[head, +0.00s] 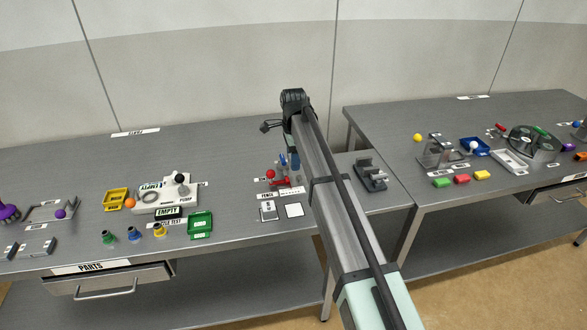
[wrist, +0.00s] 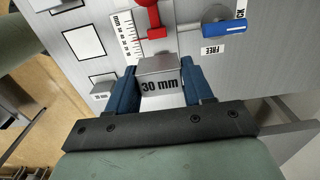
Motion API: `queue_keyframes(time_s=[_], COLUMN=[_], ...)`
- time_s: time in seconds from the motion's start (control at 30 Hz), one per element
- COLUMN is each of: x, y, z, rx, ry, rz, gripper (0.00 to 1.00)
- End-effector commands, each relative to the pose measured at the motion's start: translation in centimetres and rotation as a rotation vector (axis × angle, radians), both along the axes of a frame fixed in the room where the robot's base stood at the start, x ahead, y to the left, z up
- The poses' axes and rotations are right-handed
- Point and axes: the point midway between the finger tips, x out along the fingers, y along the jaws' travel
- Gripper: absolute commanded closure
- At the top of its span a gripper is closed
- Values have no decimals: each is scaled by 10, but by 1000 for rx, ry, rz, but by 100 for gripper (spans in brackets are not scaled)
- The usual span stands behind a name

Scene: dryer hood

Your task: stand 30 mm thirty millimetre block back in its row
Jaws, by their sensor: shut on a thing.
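In the wrist view my gripper (wrist: 160,72) is shut on a grey block (wrist: 158,66). The block's white face reads "30 mm". One blue finger is on each side of it. To its left are a white black-outlined square (wrist: 85,42), bare, and a small grey block (wrist: 102,83) with a label too small to read. Another grey block (wrist: 48,4) is cut off at the top edge. In the head view a white square (head: 294,210) shows on the bench beside a labelled grey piece (head: 267,210). My arm hides most of my gripper and the held block there.
A red-handled slide (wrist: 150,22) and a millimetre scale (wrist: 125,35) lie just beyond the held block. A blue lever (wrist: 222,29) with a "FREE" label (wrist: 213,50) is to the right. A dark grey fixture (head: 370,175) stands right of my arm.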

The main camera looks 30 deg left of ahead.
Motion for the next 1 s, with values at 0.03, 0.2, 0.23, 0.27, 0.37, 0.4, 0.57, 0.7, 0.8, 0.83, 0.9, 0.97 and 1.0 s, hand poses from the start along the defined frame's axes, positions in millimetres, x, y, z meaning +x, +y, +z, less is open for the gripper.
queue_keyframes(time_s=[0.03,0.2,0.23,0.27,0.37,0.4,0.57,0.7,0.8,0.83,0.9,0.97,1.0], x=[0,-3,-5,-8,-23,-30,-68,-97,-107,-108,-108,-107,-107], y=[0,-2,-3,-5,-15,-20,-46,-66,-72,-72,-72,-72,-72], z=[9,25,27,28,30,30,28,26,21,19,12,3,-4], rx=[1,0,0,0,0,-1,0,1,0,0,-1,-1,-1], ry=[-1,0,0,0,0,1,0,-1,0,0,1,1,1], rz=[0,0,0,0,1,1,1,0,0,0,0,0,0], gripper=[83,83,83,83,83,83,83,83,83,83,83,83,83])
